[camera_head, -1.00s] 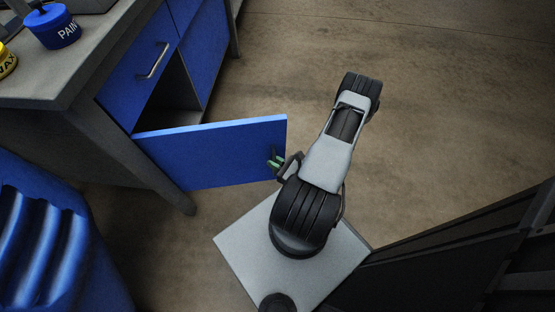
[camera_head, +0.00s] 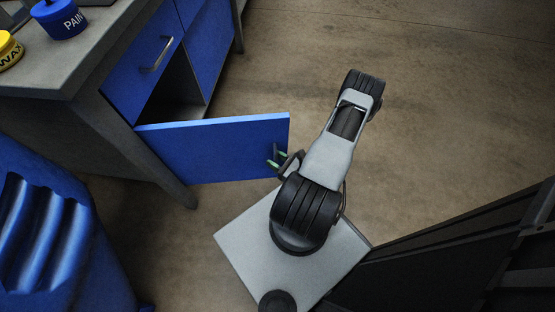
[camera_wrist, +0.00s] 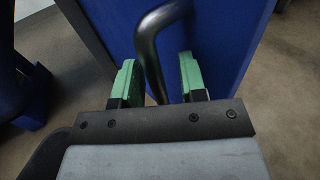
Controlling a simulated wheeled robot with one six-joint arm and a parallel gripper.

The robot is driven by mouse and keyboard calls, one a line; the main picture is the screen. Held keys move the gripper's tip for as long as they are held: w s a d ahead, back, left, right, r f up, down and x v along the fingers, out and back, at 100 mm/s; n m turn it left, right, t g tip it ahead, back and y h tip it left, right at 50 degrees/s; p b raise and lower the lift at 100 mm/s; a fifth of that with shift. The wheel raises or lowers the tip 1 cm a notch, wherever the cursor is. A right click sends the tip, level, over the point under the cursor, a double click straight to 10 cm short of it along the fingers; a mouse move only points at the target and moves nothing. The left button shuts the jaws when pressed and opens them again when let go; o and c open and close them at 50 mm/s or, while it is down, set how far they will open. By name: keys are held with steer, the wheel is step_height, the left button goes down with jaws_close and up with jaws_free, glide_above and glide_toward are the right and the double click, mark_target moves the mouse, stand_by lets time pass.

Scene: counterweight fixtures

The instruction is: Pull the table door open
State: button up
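The blue table door (camera_head: 215,150) stands swung wide open from the grey table (camera_head: 85,110), with the dark cabinet space (camera_head: 175,95) showing behind it. Its dark bar handle (camera_wrist: 150,50) shows in the wrist view and sits near the door's free edge. My gripper (camera_head: 278,159) is at that handle. In the wrist view its two green fingertips (camera_wrist: 158,80) stand apart, one on each side of the handle bar, with a clear gap to the right finger. Contact with the left finger cannot be told.
A closed blue drawer with a handle (camera_head: 155,57) is above the opening. A blue paint tin (camera_head: 60,22) and a yellow wax tin (camera_head: 8,50) stand on the tabletop. A blue ribbed bin (camera_head: 50,235) is at lower left, a dark structure (camera_head: 450,260) at lower right. Floor beyond my arm is clear.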

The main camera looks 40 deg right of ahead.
steer(key=shift+s, duration=0.1)
steer(key=p+v, duration=0.2)
steer(key=v, duration=1.1)
steer(key=shift+s+d, duration=0.2)
steer(key=shift+s, duration=0.1)
steer(key=shift+c, duration=0.5)
